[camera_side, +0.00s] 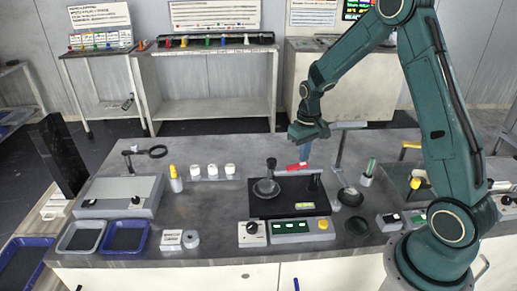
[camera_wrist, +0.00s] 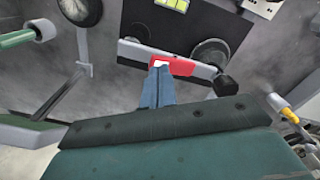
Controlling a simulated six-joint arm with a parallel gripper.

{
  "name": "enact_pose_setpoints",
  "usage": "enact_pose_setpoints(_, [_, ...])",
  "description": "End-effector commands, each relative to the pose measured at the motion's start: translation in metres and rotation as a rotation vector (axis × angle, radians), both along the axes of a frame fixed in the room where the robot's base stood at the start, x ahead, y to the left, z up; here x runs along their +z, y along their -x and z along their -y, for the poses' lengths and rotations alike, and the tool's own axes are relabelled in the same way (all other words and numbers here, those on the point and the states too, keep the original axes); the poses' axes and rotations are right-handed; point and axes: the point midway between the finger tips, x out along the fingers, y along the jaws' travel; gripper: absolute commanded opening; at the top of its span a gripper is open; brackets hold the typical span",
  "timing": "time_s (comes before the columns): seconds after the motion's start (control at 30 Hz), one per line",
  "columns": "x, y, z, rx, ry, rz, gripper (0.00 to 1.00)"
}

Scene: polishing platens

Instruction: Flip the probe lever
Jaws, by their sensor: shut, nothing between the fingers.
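The probe lever is a grey bar with a red section (camera_wrist: 180,66), lying across the black polishing unit. In the side view the red section (camera_side: 295,167) sits above the back of the black unit (camera_side: 285,208). My gripper (camera_wrist: 158,68) is shut, with its blue fingers together and empty. Its tips overlap the red section in the wrist view; I cannot tell whether they touch it. In the side view my gripper (camera_side: 304,160) points down just above and beside the red section. A dark knob (camera_wrist: 225,85) shows near the bar's right end.
A control box with a green display (camera_side: 290,227) stands in front of the unit. White-capped jars (camera_side: 212,170) and a yellow-topped bottle (camera_side: 175,180) stand to the left. A stand post (camera_side: 339,150) rises close behind my gripper's right side. The bench front left of the unit is partly clear.

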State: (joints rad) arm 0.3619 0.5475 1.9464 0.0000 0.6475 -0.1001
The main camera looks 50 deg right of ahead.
Motion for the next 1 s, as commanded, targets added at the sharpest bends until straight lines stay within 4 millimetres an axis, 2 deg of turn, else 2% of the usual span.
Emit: enact_pose_setpoints(1.0, [-0.011, 0.000, 0.000, 0.000, 0.000, 0.000, 0.00])
